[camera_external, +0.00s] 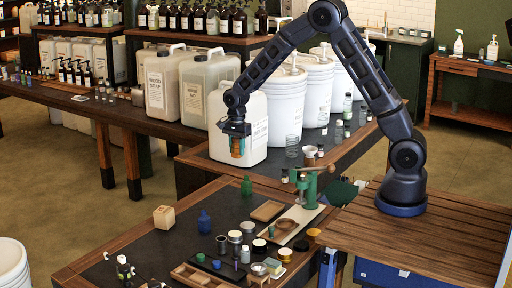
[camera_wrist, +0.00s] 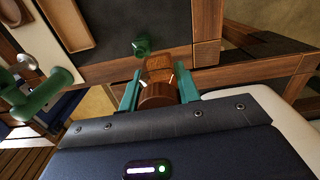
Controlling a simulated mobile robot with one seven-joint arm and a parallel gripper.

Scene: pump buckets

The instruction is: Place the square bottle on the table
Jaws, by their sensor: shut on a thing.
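My gripper (camera_external: 237,150) points down, high at the back edge of the near dark-topped table (camera_external: 165,247), in front of a white jug. It is shut on a brown bottle (camera_wrist: 157,97), apparently the square bottle, held between the teal fingers; its exact shape is hard to make out. The bottle seems to be in the air. A small green bottle (camera_external: 247,186) stands on the near table and also shows just beyond the held bottle in the wrist view (camera_wrist: 141,47). A blue bottle (camera_external: 204,223) stands nearer the front.
A wooden block (camera_external: 163,217) stands at the table's left. A green press (camera_external: 308,190), wooden trays (camera_external: 267,211) and several small jars crowd the right and front. White buckets (camera_external: 278,108) and a jug (camera_external: 254,130) stand behind. Bare tabletop lies around the blue and green bottles.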

